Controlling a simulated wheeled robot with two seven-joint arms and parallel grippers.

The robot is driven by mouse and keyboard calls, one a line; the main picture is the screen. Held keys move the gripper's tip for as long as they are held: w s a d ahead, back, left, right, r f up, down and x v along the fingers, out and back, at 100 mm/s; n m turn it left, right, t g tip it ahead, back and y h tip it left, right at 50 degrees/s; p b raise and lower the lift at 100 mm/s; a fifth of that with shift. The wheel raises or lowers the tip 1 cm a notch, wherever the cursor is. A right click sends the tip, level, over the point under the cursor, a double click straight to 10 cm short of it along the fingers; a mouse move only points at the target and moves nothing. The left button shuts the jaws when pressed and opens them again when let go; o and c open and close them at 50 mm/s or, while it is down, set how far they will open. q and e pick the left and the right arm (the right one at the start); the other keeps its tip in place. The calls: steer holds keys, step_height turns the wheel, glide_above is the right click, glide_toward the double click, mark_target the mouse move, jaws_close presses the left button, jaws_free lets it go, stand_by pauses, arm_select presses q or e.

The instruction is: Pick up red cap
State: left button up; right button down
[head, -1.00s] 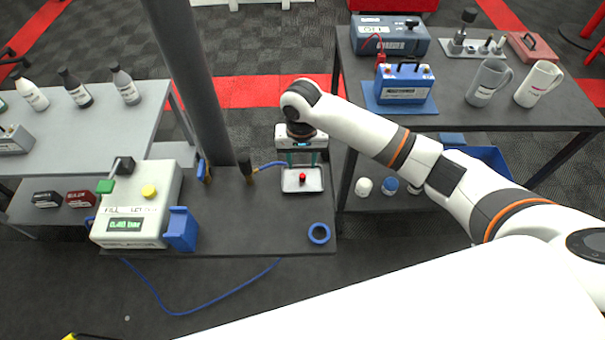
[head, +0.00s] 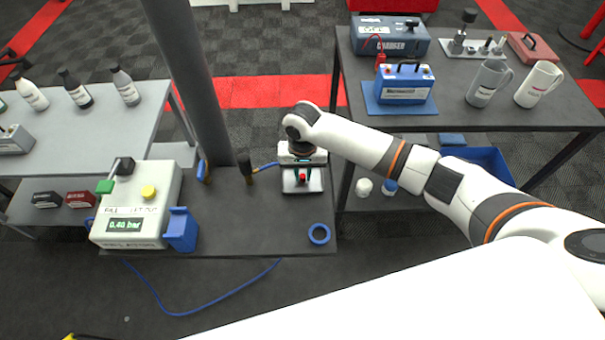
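The small red cap (head: 302,178) sits in the light grey tray (head: 289,187) near the back right of the dark middle table. My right gripper (head: 302,174) points down over the tray, with its body just above and behind the cap. Its fingers are mostly hidden by its body, so I cannot tell whether they are apart or closed on the cap. My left gripper is not in view.
A pressure box (head: 143,205) with a green display stands on the table's left. A blue ring (head: 319,234) lies at the front right. A blue battery (head: 404,84) and grey mug (head: 488,83) stand on the right table. The middle table's centre front is clear.

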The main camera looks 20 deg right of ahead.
step_height(320, 180, up, 10)
steer(key=shift+p, duration=0.3)
stand_by(0.4)
steer(key=shift+r+p, duration=1.5)
steer(key=shift+p, duration=1.25)
stand_by(0.5)
step_height(320, 180, up, 4)
steer(key=r+p, duration=0.1)
steer(key=p, duration=0.6)
glide_above(303, 176)
steer(key=shift+f, duration=0.25)
stand_by(0.4)
steer(key=shift+b, duration=0.3)
